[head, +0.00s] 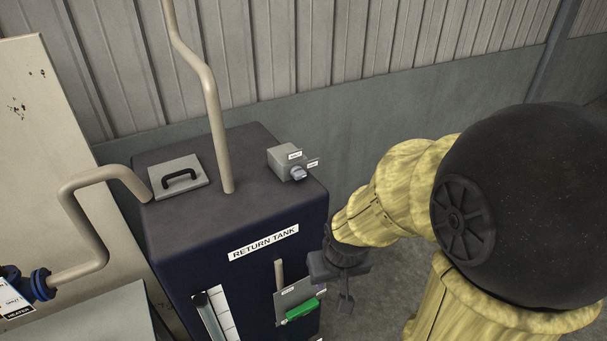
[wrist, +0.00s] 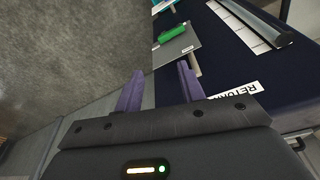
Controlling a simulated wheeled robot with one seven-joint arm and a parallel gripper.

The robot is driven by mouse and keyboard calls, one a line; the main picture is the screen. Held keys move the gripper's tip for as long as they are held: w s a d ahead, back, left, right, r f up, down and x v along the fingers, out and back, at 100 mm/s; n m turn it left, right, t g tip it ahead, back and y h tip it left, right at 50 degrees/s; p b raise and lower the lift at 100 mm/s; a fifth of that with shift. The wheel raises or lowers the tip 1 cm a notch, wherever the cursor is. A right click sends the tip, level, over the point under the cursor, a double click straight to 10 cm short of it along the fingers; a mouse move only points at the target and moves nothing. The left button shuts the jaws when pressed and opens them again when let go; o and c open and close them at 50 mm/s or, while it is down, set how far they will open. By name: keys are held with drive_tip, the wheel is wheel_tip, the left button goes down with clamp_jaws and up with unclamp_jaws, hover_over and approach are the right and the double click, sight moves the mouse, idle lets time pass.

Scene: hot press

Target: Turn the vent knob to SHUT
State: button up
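A small grey box (head: 286,161) sits on top of the dark return tank (head: 245,165), at its right rear. A small light-grey knob (head: 298,174) is on the box's front face, with two white labels beside it, too small to read surely. I take this to be the vent knob; its exact setting is unclear. My gripper (head: 344,297) is to the right of the tank, lower than the knob and apart from it. In the wrist view my gripper (wrist: 160,84) has its two purple fingers spread with nothing between them. The knob is not in the wrist view.
A green handle (head: 302,310) on a grey plate is on the tank's front; it also shows in the wrist view (wrist: 172,32). A beige pipe (head: 212,110) rises from the tank top, beside a black-handled hatch (head: 180,178). Open floor lies right of the tank.

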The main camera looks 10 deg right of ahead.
sight(302, 175)
drive_tip(key=shift+o, duration=1)
drive_tip(key=shift+w+d, duration=0.1)
drive_tip(key=shift+w, duration=0.05)
drive_tip(key=w+d+r+n+t+y+p, duration=0.2)
drive_tip(key=w+d+r+n+t+y, duration=0.1)
drive_tip(key=w+r+t, duration=0.7)
drive_tip(key=w+d+r+y, duration=0.1)
drive_tip(key=w+d, duration=0.1)
drive_tip(key=w, duration=0.1)
drive_tip(key=shift+w+n, duration=0.25)
drive_tip(key=shift+n, duration=0.05)
drive_tip(key=shift+w+f, duration=0.1)
drive_tip(key=p+x, duration=0.1)
drive_tip(key=x, duration=1.6)
drive_tip(key=shift+w+p, duration=0.15)
drive_tip(key=shift+p, duration=0.25)
drive_tip(key=c, duration=1)
